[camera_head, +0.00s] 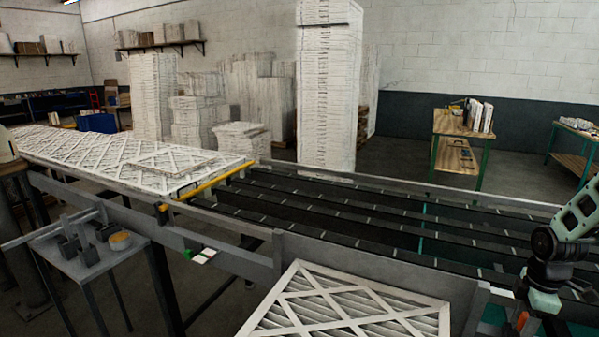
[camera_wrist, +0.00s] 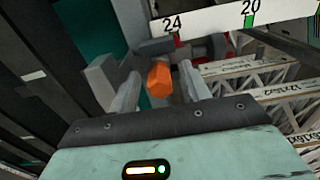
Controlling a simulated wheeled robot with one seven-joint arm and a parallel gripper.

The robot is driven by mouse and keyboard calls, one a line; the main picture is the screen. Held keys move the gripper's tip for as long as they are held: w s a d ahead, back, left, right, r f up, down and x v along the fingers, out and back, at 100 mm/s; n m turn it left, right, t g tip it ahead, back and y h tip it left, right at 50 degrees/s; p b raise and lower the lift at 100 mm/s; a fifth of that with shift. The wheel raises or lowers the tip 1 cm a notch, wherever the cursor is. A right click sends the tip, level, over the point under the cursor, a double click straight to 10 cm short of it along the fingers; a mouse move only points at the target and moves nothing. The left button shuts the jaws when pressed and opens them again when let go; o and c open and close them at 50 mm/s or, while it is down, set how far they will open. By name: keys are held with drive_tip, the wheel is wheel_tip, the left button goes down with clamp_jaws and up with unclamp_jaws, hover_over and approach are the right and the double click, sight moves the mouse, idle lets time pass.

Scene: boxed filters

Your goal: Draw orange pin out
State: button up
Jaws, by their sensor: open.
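The orange pin (camera_wrist: 159,80) shows in the wrist view as a short faceted knob. It sits in front of a grey metal fixture with a red part behind it. My gripper (camera_wrist: 163,82) is open, with one grey finger on each side of the pin and a visible gap to both. The pin appears between the fingers; I cannot tell how deep between them it is. In the head view my arm is at the lower right edge. A small orange patch (camera_head: 521,320) shows beside it, and I cannot tell whether it is the pin.
A white scale strip (camera_wrist: 215,17) marked 24 and 20 lies behind the pin. Labelled filter boxes (camera_wrist: 255,80) are to its right. In the head view, a conveyor (camera_head: 340,212) carries filters at left. A framed filter (camera_head: 345,308) lies in front.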

idle(0.3)
clamp_jaws()
drive_tip(key=shift+r, duration=0.15)
drive_tip(key=shift+r+p, duration=2.8)
drive_tip(key=shift+r, duration=0.1)
wheel_tip(320, 180, up, 9)
drive_tip(key=p, duration=0.7)
drive_tip(key=shift+p, duration=0.3)
